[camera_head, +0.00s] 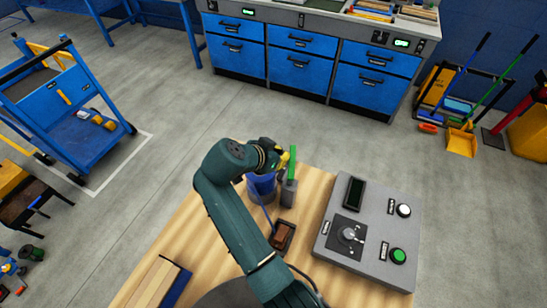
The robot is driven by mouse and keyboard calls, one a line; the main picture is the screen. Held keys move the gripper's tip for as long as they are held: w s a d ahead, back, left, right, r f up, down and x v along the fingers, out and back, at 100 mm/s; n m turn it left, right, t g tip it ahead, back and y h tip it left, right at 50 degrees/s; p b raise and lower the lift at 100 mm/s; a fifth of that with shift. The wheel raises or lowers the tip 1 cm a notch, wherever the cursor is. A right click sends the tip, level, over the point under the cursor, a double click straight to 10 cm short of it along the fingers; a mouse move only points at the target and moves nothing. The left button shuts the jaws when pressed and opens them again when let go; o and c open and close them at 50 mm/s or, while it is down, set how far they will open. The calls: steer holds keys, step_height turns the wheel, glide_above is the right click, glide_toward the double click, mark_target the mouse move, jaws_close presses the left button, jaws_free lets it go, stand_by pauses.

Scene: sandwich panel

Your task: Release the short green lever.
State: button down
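The short green lever (292,164) stands roughly upright from a small grey base (288,193) at the far edge of the wooden table. My dark green arm reaches over the table from the front. My gripper (284,158), dark with a yellow part at its end, is right beside the upper part of the lever, on its left. The fingers are too small and partly hidden, so I cannot tell whether they touch or enclose the lever.
A grey control panel (383,214) with a knob, a white button and a green button sits right of the lever. A blue container (262,187) is left of its base. A brown block (284,235) lies nearer me. The wooden table (310,195) has little free room.

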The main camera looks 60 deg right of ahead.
steer(key=shift+s+d, duration=0.15)
steer(key=shift+d, duration=0.1)
steer(key=shift+a, duration=0.1)
steer(key=shift+s+a+p, duration=0.3)
steer(key=shift+a+p, duration=0.15)
steer(key=shift+a, duration=0.25)
